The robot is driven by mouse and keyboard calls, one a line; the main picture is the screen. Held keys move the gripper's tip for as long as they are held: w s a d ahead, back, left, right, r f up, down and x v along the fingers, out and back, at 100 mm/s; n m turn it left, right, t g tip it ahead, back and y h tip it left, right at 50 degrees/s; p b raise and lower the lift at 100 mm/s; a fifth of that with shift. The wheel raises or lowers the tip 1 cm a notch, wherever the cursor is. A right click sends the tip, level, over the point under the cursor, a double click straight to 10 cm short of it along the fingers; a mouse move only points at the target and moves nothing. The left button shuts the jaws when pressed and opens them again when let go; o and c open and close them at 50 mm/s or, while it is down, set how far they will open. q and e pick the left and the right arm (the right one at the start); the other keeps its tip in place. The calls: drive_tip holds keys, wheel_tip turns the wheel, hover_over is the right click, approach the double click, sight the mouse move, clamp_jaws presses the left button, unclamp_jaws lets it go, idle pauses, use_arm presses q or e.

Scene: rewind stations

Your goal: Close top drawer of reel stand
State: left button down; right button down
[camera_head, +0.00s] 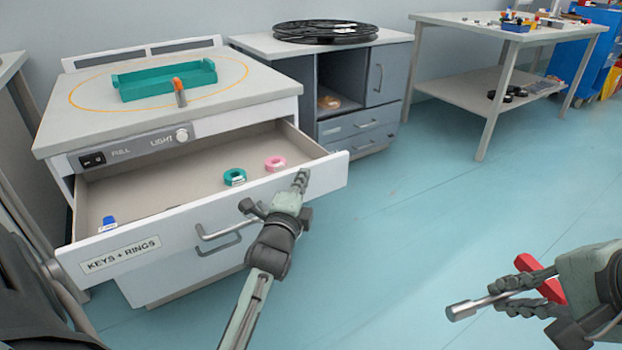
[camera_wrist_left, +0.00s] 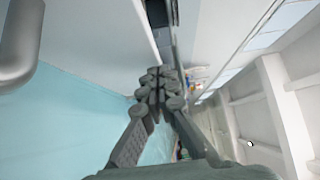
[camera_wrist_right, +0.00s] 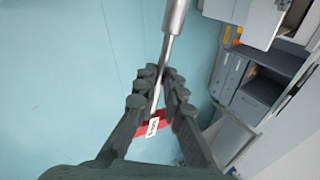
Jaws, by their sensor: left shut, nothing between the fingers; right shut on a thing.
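The reel stand's top drawer (camera_head: 270,206), labelled "KEYS + RINGS", is pulled well out. Inside lie a teal ring (camera_head: 235,177), a pink ring (camera_head: 275,164) and a small blue item (camera_head: 108,223). My left gripper (camera_head: 301,181) is shut and empty at the right part of the drawer front, right of its handle (camera_head: 222,232). Whether it touches the front I cannot tell. In the left wrist view its fingers (camera_wrist_left: 156,78) are together. My right gripper (camera_head: 500,292) is shut on a metal tool with a red part (camera_wrist_right: 160,105), held away from the drawer at right.
A teal tray (camera_head: 165,80) and an orange-tipped item (camera_head: 179,92) are on the stand top. A grey cabinet (camera_head: 345,100) with black reels (camera_head: 326,31) stands right of it. A workbench (camera_head: 510,37) is at back right. The blue floor between is clear.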

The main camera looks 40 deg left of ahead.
use_arm(q)
drive_tip(key=w+a, duration=0.1)
drive_tip(key=a, duration=0.2)
drive_tip(key=w+a+p, duration=0.1)
drive_tip(key=a, duration=0.3)
drive_tip(key=w+a+p, duration=0.1)
drive_tip(key=w+a, duration=0.1)
drive_tip(key=a, duration=0.1)
drive_tip(key=shift+w+a+r, duration=0.1)
drive_tip(key=shift+a+r, duration=0.05)
drive_tip(key=shift+r, duration=0.05)
drive_tip(key=w+a, duration=0.1)
drive_tip(key=a, duration=0.2)
drive_tip(key=w+a, duration=0.2)
drive_tip(key=a, duration=0.2)
drive_tip(key=w+a, duration=0.1)
drive_tip(key=a, duration=0.2)
drive_tip(key=shift+w+a+f, duration=0.2)
drive_tip(key=shift+w+a, duration=0.05)
drive_tip(key=shift+a, duration=0.15)
